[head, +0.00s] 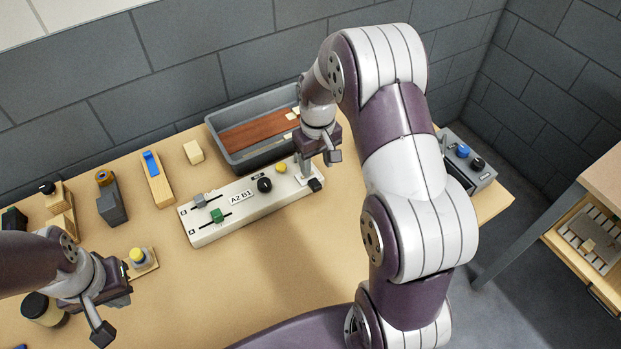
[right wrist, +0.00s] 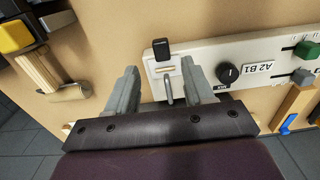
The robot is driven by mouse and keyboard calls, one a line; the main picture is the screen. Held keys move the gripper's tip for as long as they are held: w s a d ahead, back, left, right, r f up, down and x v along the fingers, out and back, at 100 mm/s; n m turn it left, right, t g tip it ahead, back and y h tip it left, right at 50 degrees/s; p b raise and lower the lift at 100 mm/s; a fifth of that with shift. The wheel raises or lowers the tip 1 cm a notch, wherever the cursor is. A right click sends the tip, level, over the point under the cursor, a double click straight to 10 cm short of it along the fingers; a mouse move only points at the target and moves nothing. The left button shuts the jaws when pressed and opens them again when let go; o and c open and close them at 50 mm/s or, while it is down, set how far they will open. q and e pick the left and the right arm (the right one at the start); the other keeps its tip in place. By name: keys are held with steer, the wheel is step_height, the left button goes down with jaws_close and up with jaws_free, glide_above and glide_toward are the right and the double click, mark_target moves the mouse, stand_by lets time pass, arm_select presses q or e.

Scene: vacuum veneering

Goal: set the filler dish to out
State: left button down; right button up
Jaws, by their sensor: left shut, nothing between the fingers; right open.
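The long white control panel (head: 232,213) lies on the bench, with two sliders, a round black knob (head: 264,185) and a yellow button. A black tab (head: 315,185) sits at its right end and shows in the right wrist view (right wrist: 161,49). No part is readably marked as the filler dish, so I cannot tell which it is. My right gripper (head: 309,174) is open over the panel's right end. In the right wrist view a slim metal lever (right wrist: 167,88) stands between its fingers (right wrist: 160,92), apparently ungripped. My left gripper (head: 102,331) is shut and empty at the front left.
A grey tray (head: 228,154) with a reddish-brown board stands behind the panel. A yellow-topped button (head: 137,256) and a dark jar (head: 40,309) are near my left gripper. Several small fixtures line the left. A grey switch box (head: 471,160) is at right. Bench in front of the panel is clear.

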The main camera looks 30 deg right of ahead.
mark_target(316, 184)
step_height(316, 184, down, 6)
steer(key=shift+a+f+p, duration=0.15)
steer(key=shift+p, duration=0.15)
steer(key=shift+f, duration=0.3)
steer(key=shift+c, duration=0.3)
